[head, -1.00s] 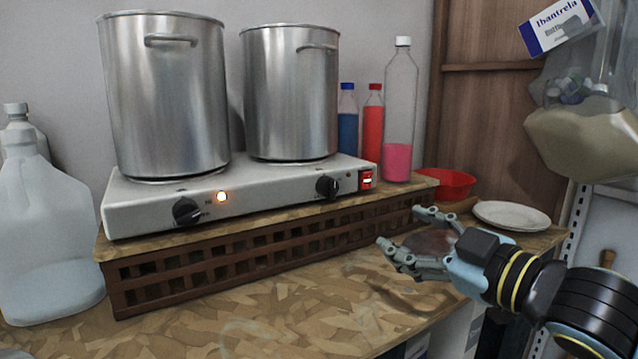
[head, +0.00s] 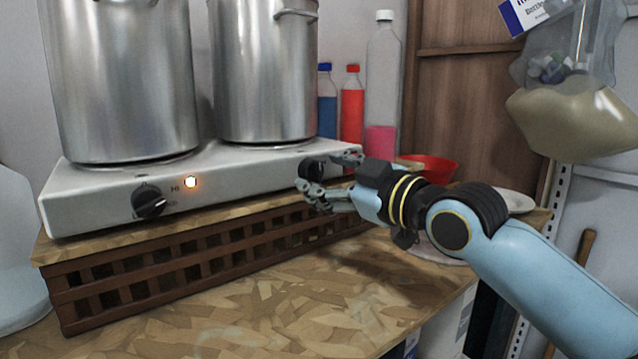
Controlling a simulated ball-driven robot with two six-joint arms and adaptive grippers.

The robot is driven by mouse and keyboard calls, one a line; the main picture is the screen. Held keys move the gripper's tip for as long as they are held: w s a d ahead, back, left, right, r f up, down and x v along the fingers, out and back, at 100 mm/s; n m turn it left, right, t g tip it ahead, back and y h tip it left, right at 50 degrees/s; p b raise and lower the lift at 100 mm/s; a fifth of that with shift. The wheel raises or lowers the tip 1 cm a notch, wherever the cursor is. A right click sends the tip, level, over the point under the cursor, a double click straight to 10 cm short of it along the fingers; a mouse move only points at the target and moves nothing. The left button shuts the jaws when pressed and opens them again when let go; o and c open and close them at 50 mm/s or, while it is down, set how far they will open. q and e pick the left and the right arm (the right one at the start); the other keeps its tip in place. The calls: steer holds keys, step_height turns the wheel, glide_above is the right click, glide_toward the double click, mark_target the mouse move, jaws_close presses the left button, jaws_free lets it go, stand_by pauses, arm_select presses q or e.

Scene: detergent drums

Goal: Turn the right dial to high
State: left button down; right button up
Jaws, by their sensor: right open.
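The white two-burner hot plate (head: 245,170) stands on a slatted wooden box. Its right dial (head: 312,168) is black and partly covered by my right gripper (head: 322,173), so its pointer cannot be read. My right gripper is open, with one finger above and right of the dial and the other fingers low at its front. I cannot tell whether they touch it. The red switch at the plate's right end is hidden behind my gripper. My left gripper is not in view.
Two large steel pots (head: 122,80) (head: 263,70) stand on the burners. Bottles with blue (head: 326,115), red (head: 352,118) and pink liquid (head: 381,140) stand behind. A red bowl (head: 432,168) and a white plate (head: 515,201) lie right. The front tabletop (head: 270,300) is clear.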

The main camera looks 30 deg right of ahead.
steer(key=shift+x, duration=1)
steer(key=c, duration=1.1)
